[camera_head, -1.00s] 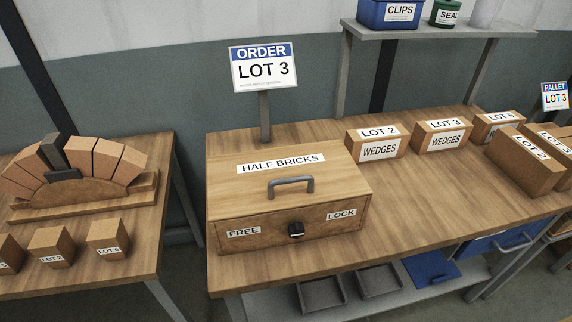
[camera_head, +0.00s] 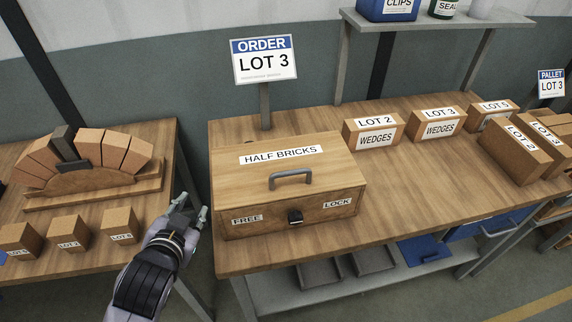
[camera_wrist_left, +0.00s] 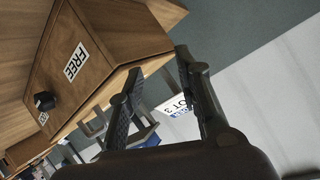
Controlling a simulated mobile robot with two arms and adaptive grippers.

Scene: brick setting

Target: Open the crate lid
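The wooden crate labelled HALF BRICKS (camera_head: 230,175) stands on the middle table with its lid shut. A grey handle (camera_head: 291,178) sits on the lid. A black latch knob (camera_head: 295,217) is on the front face, between the FREE and LOCK labels. The knob also shows in the left wrist view (camera_wrist_left: 45,101). My left gripper (camera_head: 191,206) is left of the crate, apart from it, over the gap between the tables. Its fingers (camera_wrist_left: 160,85) are spread with nothing between them in the left wrist view. My right gripper is not in view.
Several wedge boxes (camera_head: 376,133) stand at the back right of the middle table (camera_head: 400,215). An ORDER LOT 3 sign (camera_head: 264,60) rises behind the crate. A left table (camera_head: 90,270) holds a brick arch (camera_head: 85,160) and small lot blocks.

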